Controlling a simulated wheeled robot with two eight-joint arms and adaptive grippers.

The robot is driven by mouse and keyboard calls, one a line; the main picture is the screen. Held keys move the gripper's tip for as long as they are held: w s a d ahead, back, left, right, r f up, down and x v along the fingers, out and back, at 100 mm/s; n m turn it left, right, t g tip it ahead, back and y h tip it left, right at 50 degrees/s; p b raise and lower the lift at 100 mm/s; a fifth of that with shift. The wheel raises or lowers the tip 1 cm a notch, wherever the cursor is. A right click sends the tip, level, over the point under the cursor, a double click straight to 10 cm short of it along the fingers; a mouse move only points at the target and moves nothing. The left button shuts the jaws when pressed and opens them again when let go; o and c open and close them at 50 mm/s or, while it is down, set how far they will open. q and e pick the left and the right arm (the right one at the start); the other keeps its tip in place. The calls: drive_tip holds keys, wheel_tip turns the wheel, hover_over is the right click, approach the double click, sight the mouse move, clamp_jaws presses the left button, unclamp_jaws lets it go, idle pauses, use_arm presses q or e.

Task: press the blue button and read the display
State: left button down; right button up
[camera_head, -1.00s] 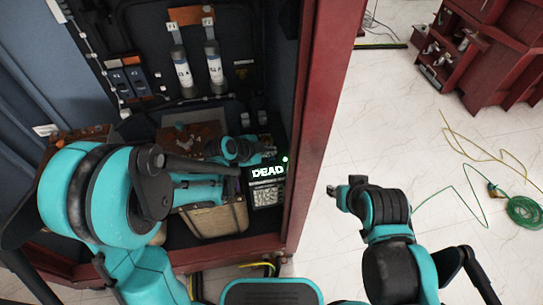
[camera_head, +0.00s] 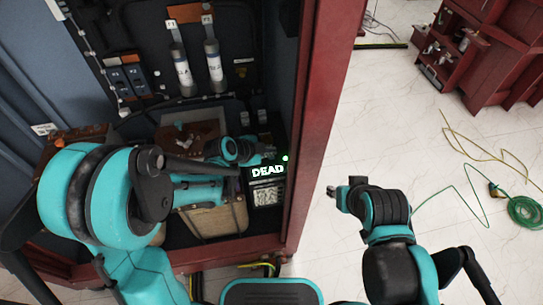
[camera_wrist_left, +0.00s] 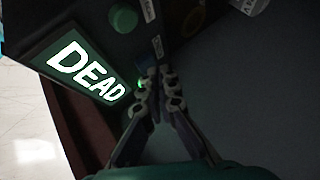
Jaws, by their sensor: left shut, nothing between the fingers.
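The display (camera_head: 268,171) is lit and reads "DEAD" in the head view, on a dark box inside the red-framed cabinet. It also shows in the left wrist view (camera_wrist_left: 86,72), with the same word. My left gripper (camera_head: 268,154) is at the top of that box. In the left wrist view its fingers (camera_wrist_left: 160,76) are shut and empty, with their tips at the panel beside the display. A large green button (camera_wrist_left: 124,17) is above the tips. My right gripper (camera_head: 335,191) hangs outside the cabinet, its fingers too small to judge.
The red cabinet post (camera_head: 318,120) stands just right of the box. A woven tan bag (camera_head: 215,218) and two grey cylinders (camera_head: 213,65) are in the cabinet. A green cable coil (camera_head: 525,212) lies on the floor at right; the floor near the right arm is mostly clear.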

use_arm(q)
drive_tip(key=shift+f+b, duration=0.45)
idle(0.6)
drive_tip(key=shift+r, duration=0.15)
drive_tip(key=shift+r+p, duration=0.7)
drive_tip(key=shift+r, duration=0.1)
wheel_tip(320, 180, up, 5)
drive_tip(key=p, duration=0.4)
idle(0.4)
idle(0.5)
